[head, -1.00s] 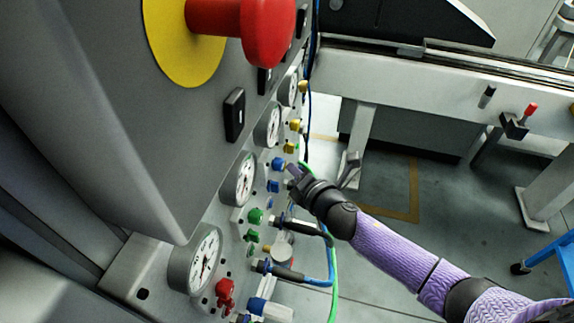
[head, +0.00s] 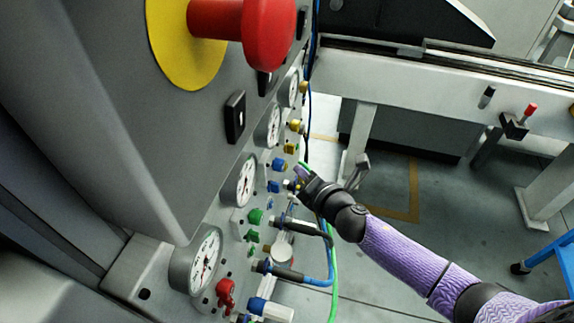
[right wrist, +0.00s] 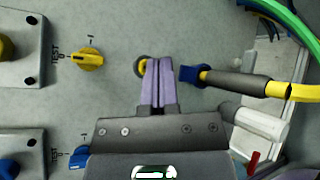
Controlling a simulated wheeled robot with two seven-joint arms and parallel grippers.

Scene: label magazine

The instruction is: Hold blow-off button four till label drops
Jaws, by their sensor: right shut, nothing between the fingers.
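In the right wrist view, a round yellow button (right wrist: 141,67) in a dark ring sits on the grey panel, partly hidden by my right gripper (right wrist: 158,62). Its purple fingers are pressed together and empty, their tips over the button's right part. I cannot tell whether they touch it, or whether it is button four. In the head view, my right gripper (head: 301,173) is close to the panel's face, beside the coloured knobs. My left gripper is not in view. I see no label.
A yellow TEST knob (right wrist: 88,60) is left of the button, and a blue hose fitting (right wrist: 190,74) is just right of the fingers. Gauges (head: 246,180) and hoses (head: 333,275) crowd the panel. A red emergency button (head: 268,32) juts out above. Open floor lies to the right.

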